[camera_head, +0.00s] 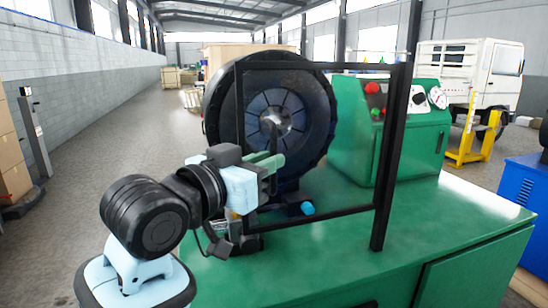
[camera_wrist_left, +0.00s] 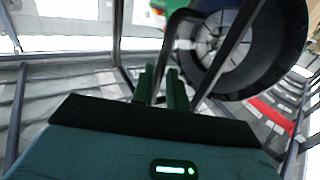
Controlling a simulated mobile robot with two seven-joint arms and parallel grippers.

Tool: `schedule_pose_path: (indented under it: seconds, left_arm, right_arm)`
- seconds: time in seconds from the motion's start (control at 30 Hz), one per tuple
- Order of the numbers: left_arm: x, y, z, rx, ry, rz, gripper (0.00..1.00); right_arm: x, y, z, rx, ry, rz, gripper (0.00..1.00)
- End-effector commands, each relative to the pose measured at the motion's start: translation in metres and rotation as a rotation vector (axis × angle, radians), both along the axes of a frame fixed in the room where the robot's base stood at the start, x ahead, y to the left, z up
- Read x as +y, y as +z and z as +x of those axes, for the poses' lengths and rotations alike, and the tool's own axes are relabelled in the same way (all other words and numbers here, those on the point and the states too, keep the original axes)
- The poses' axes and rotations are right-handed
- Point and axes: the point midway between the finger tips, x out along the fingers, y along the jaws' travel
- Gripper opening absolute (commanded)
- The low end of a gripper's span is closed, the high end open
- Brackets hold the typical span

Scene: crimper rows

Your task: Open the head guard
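The head guard (camera_head: 318,67) is a black rectangular frame with a see-through pane, standing in front of the round black crimper head (camera_head: 222,108). Its right side meets a black upright post (camera_head: 390,160) on the green machine. My left gripper (camera_head: 272,164) is at the guard's left edge, beside its handle. In the left wrist view, the two green fingers of my left gripper (camera_wrist_left: 160,88) are slightly apart. A dark bar of the guard's handle (camera_wrist_left: 172,32) runs down between them; whether they press on it I cannot tell. My right gripper is out of view.
The green machine top (camera_head: 335,250) lies below the guard, with a green control box (camera_head: 345,125) behind its right side. A small blue-tipped part (camera_head: 307,208) sits under the head. A blue cabinet (camera_head: 518,190) stands at the right. Open floor (camera_head: 110,150) lies to the left.

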Motion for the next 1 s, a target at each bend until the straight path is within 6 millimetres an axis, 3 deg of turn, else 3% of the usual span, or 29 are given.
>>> schedule_pose_path:
  seconds: [0.2, 0.57, 0.7, 1.0]
  left_arm:
    - [-0.013, 0.001, 0.016, -0.001, 0.0, -0.001, 0.15]
    - [-0.015, 0.0, 0.02, 0.0, 0.0, 0.0, 0.15]
    - [-0.015, 0.0, 0.02, -0.001, 0.0, -0.001, 0.0]
    - [-0.015, 0.0, 0.019, -0.001, 0.0, -0.001, 0.0]
  right_arm:
    - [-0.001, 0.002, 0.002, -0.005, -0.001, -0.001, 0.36]
    - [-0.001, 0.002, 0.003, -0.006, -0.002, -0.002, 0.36]
    - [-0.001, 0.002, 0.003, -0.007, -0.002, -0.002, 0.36]
    - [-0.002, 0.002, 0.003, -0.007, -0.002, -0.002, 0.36]
